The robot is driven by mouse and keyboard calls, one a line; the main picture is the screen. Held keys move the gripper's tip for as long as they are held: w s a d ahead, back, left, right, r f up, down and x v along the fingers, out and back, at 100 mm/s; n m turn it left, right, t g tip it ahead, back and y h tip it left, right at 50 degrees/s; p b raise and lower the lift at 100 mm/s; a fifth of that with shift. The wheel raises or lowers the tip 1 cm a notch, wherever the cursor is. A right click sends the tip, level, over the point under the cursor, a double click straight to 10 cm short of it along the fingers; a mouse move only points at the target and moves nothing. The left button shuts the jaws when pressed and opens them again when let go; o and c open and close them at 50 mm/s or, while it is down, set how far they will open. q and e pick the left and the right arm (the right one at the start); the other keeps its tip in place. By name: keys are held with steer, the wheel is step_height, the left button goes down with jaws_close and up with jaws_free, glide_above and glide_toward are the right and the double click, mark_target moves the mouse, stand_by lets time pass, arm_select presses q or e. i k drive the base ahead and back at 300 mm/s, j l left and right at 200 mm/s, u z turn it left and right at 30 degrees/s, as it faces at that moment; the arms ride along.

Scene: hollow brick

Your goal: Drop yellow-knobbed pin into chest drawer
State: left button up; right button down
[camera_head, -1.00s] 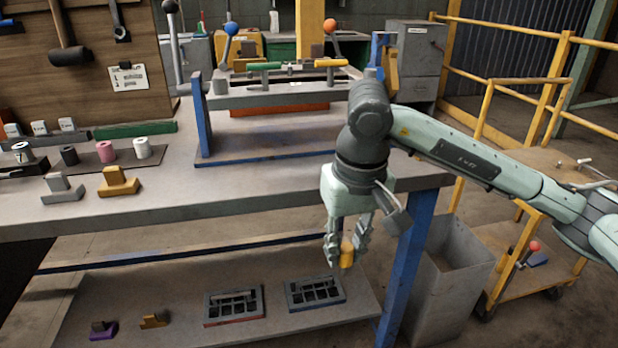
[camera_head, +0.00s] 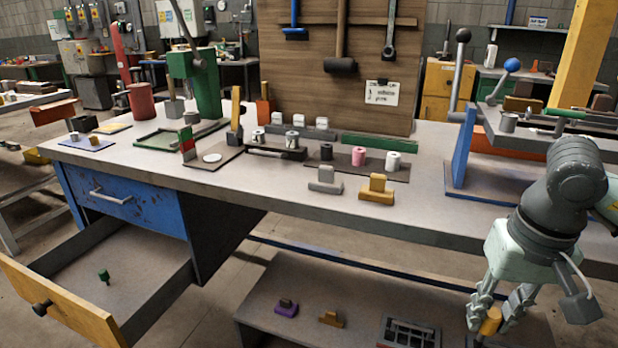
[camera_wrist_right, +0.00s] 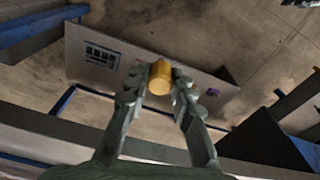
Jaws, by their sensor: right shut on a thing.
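My right gripper (camera_head: 497,312) is at the lower right of the head view, in front of the workbench edge. It is shut on the yellow-knobbed pin (camera_head: 490,321); only the yellow knob shows. The right wrist view shows the yellow knob (camera_wrist_right: 160,77) between both fingers of the gripper (camera_wrist_right: 158,88). The chest drawer (camera_head: 68,300) with a yellow front is pulled open at the lower left, far to the left of the gripper. A green-knobbed pin (camera_head: 104,276) stands inside it. Above it is a shut blue drawer (camera_head: 120,200). My left gripper is not in view.
The workbench (camera_head: 300,205) spans the middle and holds several fixtures, among them a grey block (camera_head: 325,183) and a yellow block (camera_head: 377,190). A lower shelf (camera_head: 275,317) carries small blocks and a slotted tray (camera_head: 408,332). The floor between drawer and shelf is open.

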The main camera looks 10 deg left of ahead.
mark_target(118, 283)
steer(key=j+u, duration=0.1)
steer(key=j, duration=0.4)
steer(key=i+j+u, duration=0.1)
steer(key=j, duration=0.45)
steer(key=i+j, duration=0.1)
steer(key=j, duration=0.4)
steer(key=i+j+u, duration=0.15)
steer(key=j, duration=0.35)
steer(key=j+u, duration=0.1)
steer(key=j, duration=0.45)
steer(key=i+j+u, duration=0.1)
steer(key=j, duration=0.35)
steer(key=i+j, duration=0.25)
steer(key=j, duration=0.25)
steer(key=i+j+u, duration=0.15)
steer(key=j, duration=0.35)
